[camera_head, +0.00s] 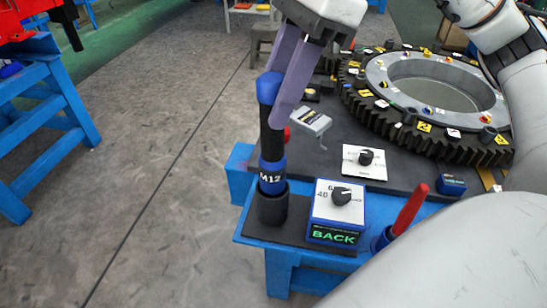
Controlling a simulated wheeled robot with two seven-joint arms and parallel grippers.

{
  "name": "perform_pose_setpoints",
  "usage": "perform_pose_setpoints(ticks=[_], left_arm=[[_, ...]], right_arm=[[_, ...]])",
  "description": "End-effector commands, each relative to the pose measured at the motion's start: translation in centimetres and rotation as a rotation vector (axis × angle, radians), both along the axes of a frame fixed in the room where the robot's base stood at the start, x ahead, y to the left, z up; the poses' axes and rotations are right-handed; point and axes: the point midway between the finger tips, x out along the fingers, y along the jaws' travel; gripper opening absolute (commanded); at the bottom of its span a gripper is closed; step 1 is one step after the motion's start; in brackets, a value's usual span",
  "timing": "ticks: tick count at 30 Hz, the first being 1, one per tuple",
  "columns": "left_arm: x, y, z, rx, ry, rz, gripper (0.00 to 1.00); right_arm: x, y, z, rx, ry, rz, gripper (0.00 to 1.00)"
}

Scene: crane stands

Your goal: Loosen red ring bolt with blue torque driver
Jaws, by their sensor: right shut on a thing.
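The blue torque driver (269,88) has a blue top, a black shaft and a blue collar marked M12. It stands almost upright, with its lower end in a black round holder (272,208) at the table's front left corner. My right gripper (283,100), with purple fingers, reaches down from the top and is shut on the driver's upper part. The large dark toothed ring (352,99) with a grey inner ring lies at the right. Small coloured bolts and tags sit around it; they are too small to tell the red bolt surely. My left gripper is not in view.
A blue box with a dial and a BACK label (333,236) stands close right of the holder. A white dial plate (364,162), a grey device (311,121) and a red-handled tool (410,208) are nearby. A blue stand (45,120) is at left, with open floor between.

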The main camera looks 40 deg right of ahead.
Motion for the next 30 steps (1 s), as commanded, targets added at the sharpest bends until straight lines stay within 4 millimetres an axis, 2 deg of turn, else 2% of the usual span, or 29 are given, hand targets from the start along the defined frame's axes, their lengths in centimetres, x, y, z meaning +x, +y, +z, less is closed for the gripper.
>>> perform_pose_setpoints(ticks=[1, 30], left_arm=[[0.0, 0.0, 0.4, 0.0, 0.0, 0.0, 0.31], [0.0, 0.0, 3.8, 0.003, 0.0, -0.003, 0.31]], right_arm=[[0.1, 0.0, 0.6, 0.004, -0.005, 0.0, 0.0], [0.1, 0.1, 4.9, 0.005, -0.005, -0.001, 0.0]])
